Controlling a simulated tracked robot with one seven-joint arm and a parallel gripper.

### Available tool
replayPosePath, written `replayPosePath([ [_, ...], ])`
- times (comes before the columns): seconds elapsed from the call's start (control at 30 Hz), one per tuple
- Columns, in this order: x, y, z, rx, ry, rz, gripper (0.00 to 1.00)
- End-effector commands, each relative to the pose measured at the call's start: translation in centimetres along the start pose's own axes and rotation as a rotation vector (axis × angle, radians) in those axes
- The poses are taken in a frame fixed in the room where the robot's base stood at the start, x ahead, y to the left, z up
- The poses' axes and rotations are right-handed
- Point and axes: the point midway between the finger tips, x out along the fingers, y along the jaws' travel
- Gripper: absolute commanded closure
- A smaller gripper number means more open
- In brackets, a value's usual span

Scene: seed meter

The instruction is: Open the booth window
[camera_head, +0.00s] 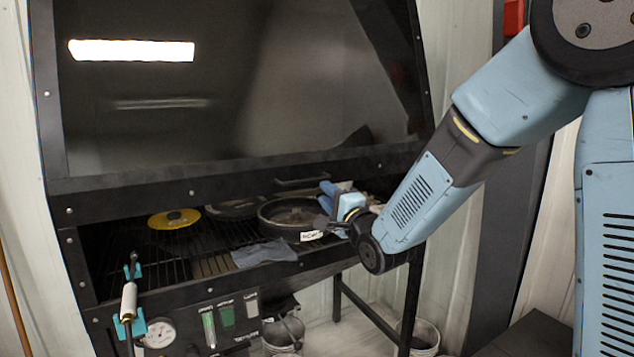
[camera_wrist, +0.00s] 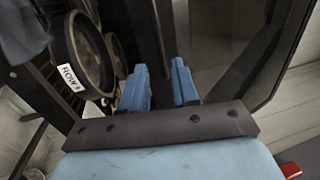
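The booth window (camera_head: 230,75) is a large dark glass pane in a black frame, and it is down over the front of the booth. A dark bar that looks like its handle (camera_head: 300,181) runs along its lower edge. My gripper (camera_head: 325,196) is at the right end of this bar, just under the window's lower frame. In the wrist view my gripper (camera_wrist: 160,68) has its two blue fingers apart. A dark bar (camera_wrist: 157,35) shows beyond and between the fingertips; I cannot tell whether they touch it. The window's pane (camera_wrist: 225,45) fills the right side there.
A yellow disc (camera_head: 174,219) and a grey cloth (camera_head: 264,253) lie on the grate. A spray tool (camera_head: 129,300) and gauge (camera_head: 158,334) are at the front left.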

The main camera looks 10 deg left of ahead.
Motion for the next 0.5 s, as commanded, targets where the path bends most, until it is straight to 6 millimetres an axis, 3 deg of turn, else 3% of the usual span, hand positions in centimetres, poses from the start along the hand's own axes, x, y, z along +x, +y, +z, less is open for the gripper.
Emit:
replayPosePath([
  [0.3,5.5,0.0,0.0,-0.001,-0.001,0.0,0.7],
  [0.5,7.8,0.0,-0.1,-0.002,0.001,0.0,0.7],
])
